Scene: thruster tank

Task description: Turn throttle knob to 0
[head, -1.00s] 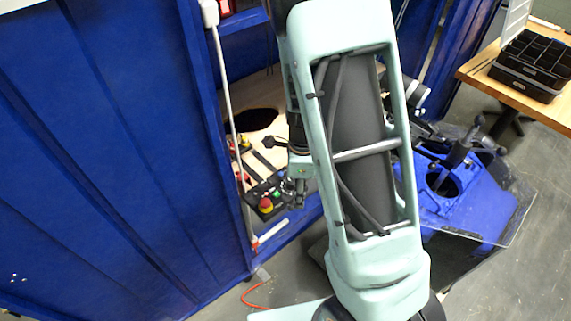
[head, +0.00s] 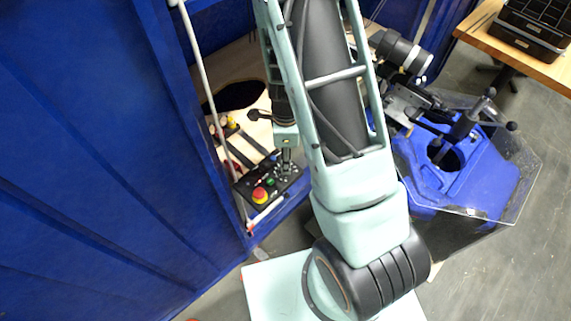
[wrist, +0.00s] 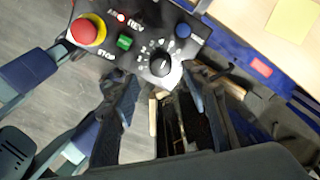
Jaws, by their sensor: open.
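The throttle knob (wrist: 160,66) is a small round black knob with a white numbered dial around it, on the black control panel (wrist: 137,32). In the wrist view, my gripper (wrist: 160,84) is open, with one fingertip on each side of and just below the knob. I cannot tell whether either finger touches it. The number its pointer stands at is too small to read. In the head view, my gripper (head: 286,163) is over the panel (head: 284,181), and the knob is hard to make out there.
A red emergency button (wrist: 84,31) on a yellow base, a green button (wrist: 124,42) and a blue button (wrist: 183,30) sit near the knob. In the head view, a blue tank wall (head: 90,150) stands at left, and a blue machine with a clear cover (head: 445,180) stands at right.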

